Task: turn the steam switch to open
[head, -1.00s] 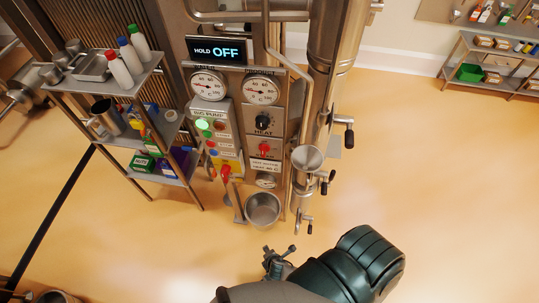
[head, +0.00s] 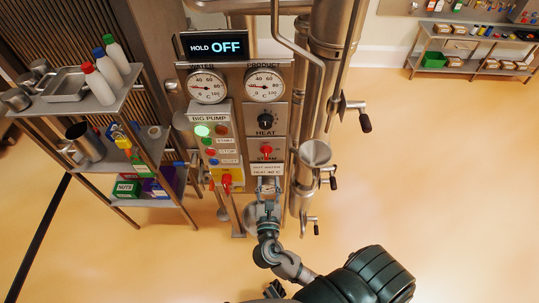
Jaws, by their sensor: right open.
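The steam switch (head: 266,152) is a small red knob on the right metal panel, just above its STEAM label and below the black HEAT knob (head: 265,121). My right gripper (head: 267,184) is open and empty, reaching up from below. Its fingertips are in front of the lower part of the panel, below the steam switch and apart from it in the picture.
The big pump panel (head: 212,140) with lit green button and a red lever (head: 227,181) is left of the switch. Steel pipes with black-handled valves (head: 364,122) stand right. A loaded shelf (head: 85,108) is at left. The floor at right is clear.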

